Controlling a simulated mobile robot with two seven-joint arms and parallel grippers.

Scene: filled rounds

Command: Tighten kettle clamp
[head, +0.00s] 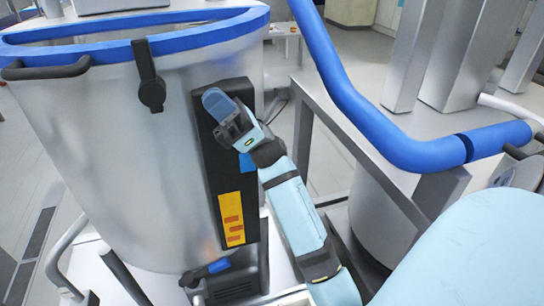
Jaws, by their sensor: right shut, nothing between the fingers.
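A large metal kettle (110,170) with a blue rim (190,38) fills the left of the head view. A dark clamp (148,78) hangs upright on the kettle's outer wall, its top over the blue rim. I cannot tell whether it is tight. My right gripper (221,108) is shut and empty, in front of the black panel (228,195) on the kettle's side, to the right of the clamp and a little lower. It looks apart from the clamp; whether it touches the panel I cannot tell. My left gripper is out of view.
A black handle (45,70) sticks out at the kettle's left side. A thick blue pipe (350,95) runs down on the right, above a grey metal frame (385,190). Several tall grey columns stand at the back right. A valve with a blue handle (212,269) sits under the kettle.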

